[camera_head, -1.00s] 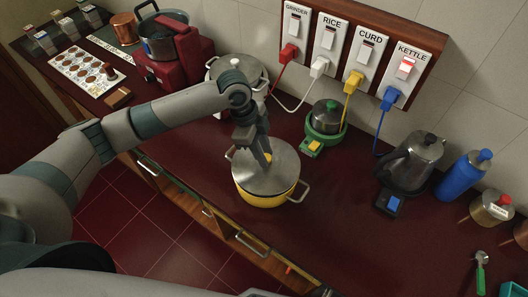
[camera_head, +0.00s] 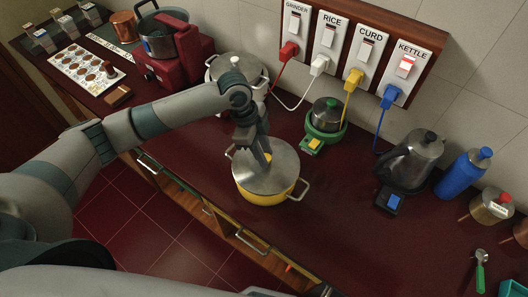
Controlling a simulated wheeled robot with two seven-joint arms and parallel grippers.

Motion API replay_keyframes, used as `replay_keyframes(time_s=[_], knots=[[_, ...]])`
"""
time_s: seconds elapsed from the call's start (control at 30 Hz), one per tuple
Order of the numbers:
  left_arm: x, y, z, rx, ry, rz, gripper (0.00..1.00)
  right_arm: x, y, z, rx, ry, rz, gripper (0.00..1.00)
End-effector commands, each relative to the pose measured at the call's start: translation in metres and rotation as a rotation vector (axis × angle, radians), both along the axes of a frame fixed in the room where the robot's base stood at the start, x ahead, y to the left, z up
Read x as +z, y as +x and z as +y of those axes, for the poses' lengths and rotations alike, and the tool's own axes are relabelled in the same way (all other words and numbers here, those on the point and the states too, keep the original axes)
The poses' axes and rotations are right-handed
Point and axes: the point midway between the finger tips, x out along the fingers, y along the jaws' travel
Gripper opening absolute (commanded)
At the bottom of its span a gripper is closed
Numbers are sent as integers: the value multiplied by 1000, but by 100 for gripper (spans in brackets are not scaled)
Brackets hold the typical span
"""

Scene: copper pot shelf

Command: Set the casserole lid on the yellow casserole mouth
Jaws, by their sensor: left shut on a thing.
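The yellow casserole (camera_head: 266,198) stands on the dark red counter near its front edge, with a metal loop handle at each side. The grey metal casserole lid (camera_head: 280,172) lies over its mouth and looks level; whether it is fully seated cannot be told from this angle. My left gripper (camera_head: 264,161) comes down from above and is shut on the lid's yellow knob, mostly hidden by the fingers. My right gripper does not show.
A steel pot (camera_head: 237,70) and a green-based appliance (camera_head: 322,127) stand behind the casserole. A kettle (camera_head: 413,160) and a blue bottle (camera_head: 463,174) stand right. The counter (camera_head: 345,215) right of the casserole is clear.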

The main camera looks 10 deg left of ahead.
Motion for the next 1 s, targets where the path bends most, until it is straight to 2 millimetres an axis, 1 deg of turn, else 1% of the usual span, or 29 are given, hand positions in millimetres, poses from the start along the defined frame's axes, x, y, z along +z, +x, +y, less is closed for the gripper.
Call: replay_keyframes(time_s=[0.47,1.0], knots=[[0,0,0,0,0,-1,0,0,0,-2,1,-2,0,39],[-6,0,0,0,0,0,0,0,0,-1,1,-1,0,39]])
